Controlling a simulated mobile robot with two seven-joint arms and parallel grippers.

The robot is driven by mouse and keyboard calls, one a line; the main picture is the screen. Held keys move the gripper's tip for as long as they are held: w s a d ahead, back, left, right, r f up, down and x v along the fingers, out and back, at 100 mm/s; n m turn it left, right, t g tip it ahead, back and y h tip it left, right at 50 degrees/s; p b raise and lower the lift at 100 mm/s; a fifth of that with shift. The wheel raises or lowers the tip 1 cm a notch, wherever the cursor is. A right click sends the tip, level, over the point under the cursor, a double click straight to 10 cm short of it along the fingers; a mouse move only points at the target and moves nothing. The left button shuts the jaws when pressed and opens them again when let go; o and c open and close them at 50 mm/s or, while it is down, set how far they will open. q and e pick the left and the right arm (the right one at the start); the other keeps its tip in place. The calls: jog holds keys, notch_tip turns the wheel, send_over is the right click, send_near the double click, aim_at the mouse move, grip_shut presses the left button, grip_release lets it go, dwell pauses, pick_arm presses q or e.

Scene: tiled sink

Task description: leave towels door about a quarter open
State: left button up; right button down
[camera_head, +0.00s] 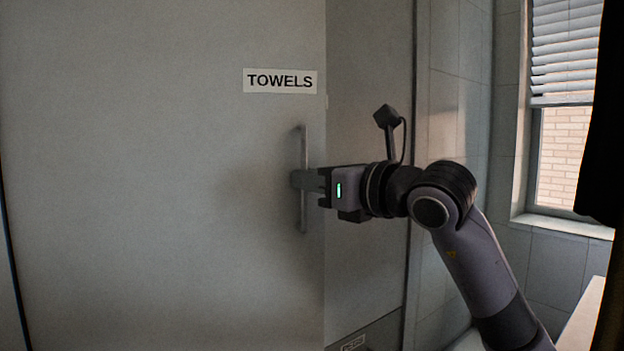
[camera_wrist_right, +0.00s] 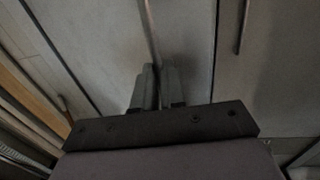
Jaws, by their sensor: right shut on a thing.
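The grey door with the "TOWELS" label (camera_head: 280,81) fills the left and middle of the head view. Its vertical bar handle (camera_head: 303,145) is near the door's right edge. My right gripper (camera_head: 303,180) comes in from the right and is shut on the handle at about its middle. In the right wrist view the gripper fingers (camera_wrist_right: 158,90) are closed around the handle bar (camera_wrist_right: 150,30). The door's right edge stands in front of a grey surface, but I cannot tell how far open it is. My left gripper is not in view.
A window with blinds (camera_head: 566,50) is in the tiled wall at the right. A pale ledge (camera_head: 583,318) is at the lower right. Another bar handle (camera_wrist_right: 243,25) shows in the right wrist view. A dark shape covers the head view's right edge.

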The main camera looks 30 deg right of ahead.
jog(key=s, duration=0.1)
jog(key=s+a, duration=0.1)
jog(key=s, duration=0.1)
jog(key=s+a+b, duration=0.1)
jog(key=s, duration=0.1)
jog(key=shift+a, duration=0.2)
jog(key=c, duration=1.2)
grip_release()
jog(key=shift+w+a, duration=0.1)
